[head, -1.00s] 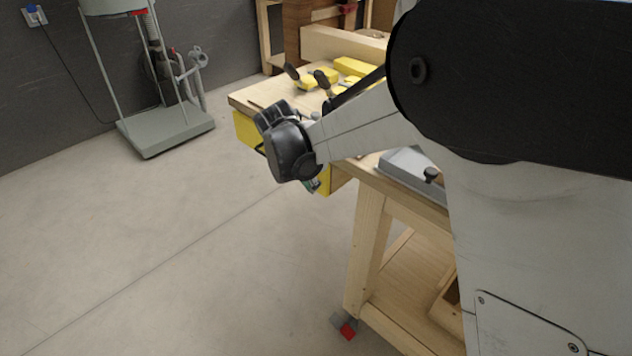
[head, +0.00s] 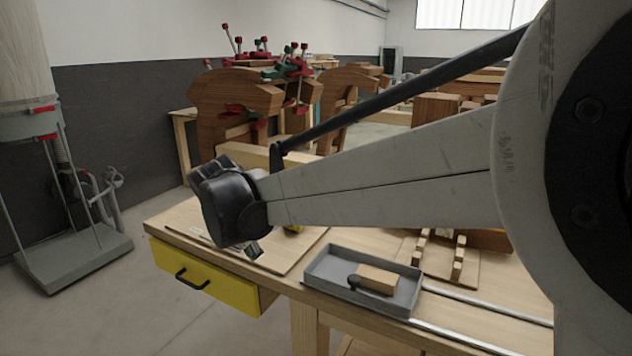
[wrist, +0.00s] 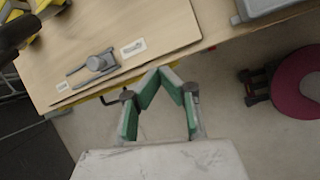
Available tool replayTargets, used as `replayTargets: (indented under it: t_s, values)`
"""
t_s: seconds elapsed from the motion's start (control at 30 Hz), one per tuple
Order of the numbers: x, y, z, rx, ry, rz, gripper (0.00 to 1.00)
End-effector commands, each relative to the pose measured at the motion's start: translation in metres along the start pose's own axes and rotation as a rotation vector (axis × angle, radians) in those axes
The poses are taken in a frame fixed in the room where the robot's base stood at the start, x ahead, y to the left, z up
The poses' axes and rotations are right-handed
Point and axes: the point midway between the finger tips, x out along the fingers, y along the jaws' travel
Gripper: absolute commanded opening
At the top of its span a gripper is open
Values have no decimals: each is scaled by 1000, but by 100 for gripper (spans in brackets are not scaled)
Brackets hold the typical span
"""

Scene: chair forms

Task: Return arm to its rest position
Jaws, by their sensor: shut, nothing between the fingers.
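My arm stretches leftward across the head view and hides part of the bench.
The bench (head: 318,290) carries a grey tray (head: 330,262) holding a wooden block (head: 378,278). A yellow drawer (head: 205,282) is under its left end. A grey clamp-like tool (wrist: 95,62) lies on the board. Floor between machine stand (head: 75,255) and bench is clear.

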Motion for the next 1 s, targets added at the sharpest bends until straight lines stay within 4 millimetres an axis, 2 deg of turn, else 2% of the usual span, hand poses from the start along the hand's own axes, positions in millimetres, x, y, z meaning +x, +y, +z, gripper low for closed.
replayTargets:
  t_s: [0.03, 0.2, 0.5, 0.73, 1.0]
  values:
    - [-7, -19, 15, 84, 4, 2, 0]
    - [-28, -72, 56, 390, 18, 17, 0]
    - [-61, -172, 104, 929, 39, 51, 0]
    - [-80, -250, 118, 1343, 58, 84, 0]
    - [-91, -336, 115, 1830, 88, 134, 0]
